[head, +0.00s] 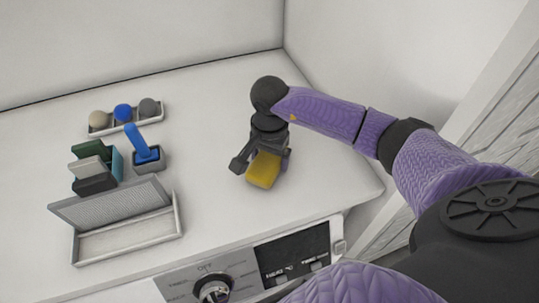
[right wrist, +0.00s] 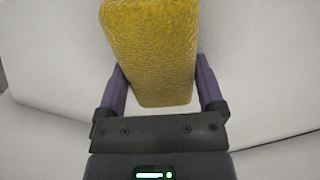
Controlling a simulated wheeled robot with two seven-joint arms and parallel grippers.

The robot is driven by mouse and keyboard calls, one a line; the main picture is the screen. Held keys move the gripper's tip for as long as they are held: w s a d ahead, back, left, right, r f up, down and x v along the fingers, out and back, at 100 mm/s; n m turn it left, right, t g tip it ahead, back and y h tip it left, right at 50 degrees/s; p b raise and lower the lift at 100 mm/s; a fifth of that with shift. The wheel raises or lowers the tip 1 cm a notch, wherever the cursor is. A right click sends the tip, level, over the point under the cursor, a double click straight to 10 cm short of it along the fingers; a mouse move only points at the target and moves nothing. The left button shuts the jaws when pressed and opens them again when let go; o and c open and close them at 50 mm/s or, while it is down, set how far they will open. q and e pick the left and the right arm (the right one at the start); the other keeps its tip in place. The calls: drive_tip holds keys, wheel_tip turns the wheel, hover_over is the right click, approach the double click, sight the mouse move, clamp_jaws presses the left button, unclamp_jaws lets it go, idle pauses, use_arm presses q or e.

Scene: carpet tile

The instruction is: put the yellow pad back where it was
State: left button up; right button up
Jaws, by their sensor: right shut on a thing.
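The yellow pad (head: 264,170) is a small block with a rough surface. My right gripper (head: 262,164) is shut on it, over the right part of the white top. In the right wrist view the yellow pad (right wrist: 152,50) sits between the two fingers of my right gripper (right wrist: 160,85). I cannot tell whether the pad touches the surface below. My left gripper is not in view.
On the left of the white top (head: 215,100) stand a tray (head: 100,130) with three balls, a blue-handled tool (head: 137,142) in a grey holder, several upright blocks (head: 92,168), and an open shallow box (head: 128,245) with a mesh panel. A control panel (head: 250,275) lies in front.

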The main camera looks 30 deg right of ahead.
sight(269, 157)
drive_tip(key=o, duration=0.9)
drive_tip(key=shift+f, duration=0.1)
wheel_tip(269, 157, up, 12)
drive_tip(key=shift+r, duration=0.15)
